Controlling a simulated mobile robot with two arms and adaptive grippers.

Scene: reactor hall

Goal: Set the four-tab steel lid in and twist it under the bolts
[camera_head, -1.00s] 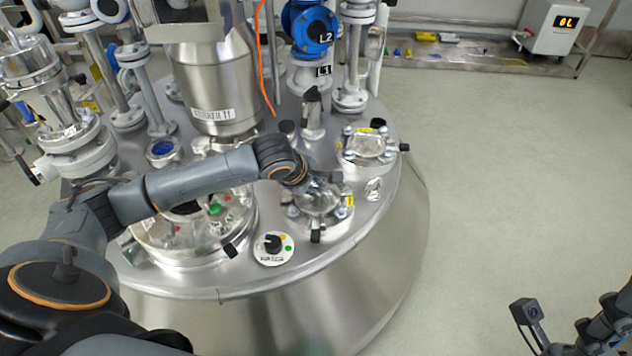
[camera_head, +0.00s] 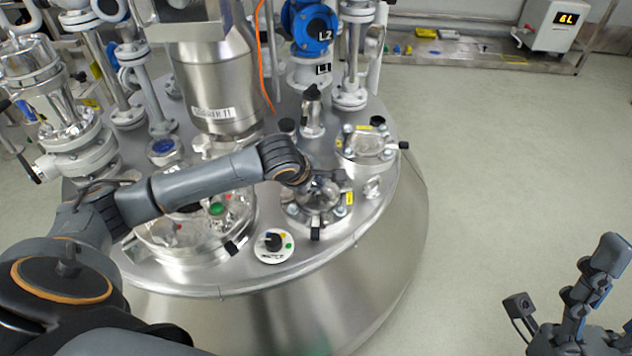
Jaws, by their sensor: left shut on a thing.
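My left gripper (camera_head: 322,188) is shut on the steel lid (camera_head: 317,203), which is shiny and small in the camera head view. The gripper points down over the front right port (camera_head: 306,219) of the vessel top. The lid is at this port, among its bolts. My gripper and wrist hide much of it, so I cannot tell how its tabs sit relative to the bolts. My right gripper (camera_head: 600,295) is at the lower right, away from the vessel and cut by the picture edge. I cannot tell whether it is open.
A second bolted port (camera_head: 365,148) stands behind and to the right. A black knob on a round plate (camera_head: 273,245) is in front. A large glass-topped manway (camera_head: 185,235) lies under my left forearm. Pipes and a blue valve (camera_head: 312,28) rise behind. The floor at right is clear.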

